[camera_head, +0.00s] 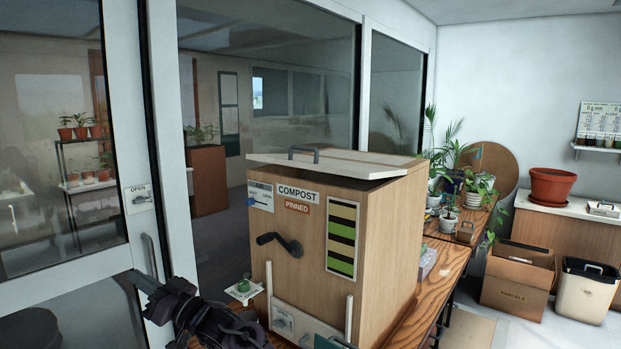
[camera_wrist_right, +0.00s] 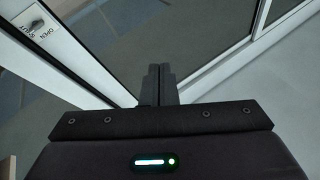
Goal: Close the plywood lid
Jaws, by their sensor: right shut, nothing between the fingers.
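The plywood lid (camera_head: 335,162) is a pale board with a dark grey handle on top of the wooden box marked COMPOST (camera_head: 385,245). A dark gap shows under the lid's front right edge, so it does not sit flush there. My right gripper (camera_head: 140,282) is at the lower left in the head view, in front of the glass door and left of the box, below the lid and apart from it. In the right wrist view its fingers (camera_wrist_right: 158,72) are together and empty, pointing toward glass and floor. My left gripper is not in view.
The box front has a black crank (camera_head: 280,244), a striped panel (camera_head: 341,236) and a PINNED label. A glass door stands at left. Potted plants (camera_head: 470,185) crowd the bench behind at right. A cardboard box (camera_head: 517,280) and a bin (camera_head: 586,290) stand on the floor.

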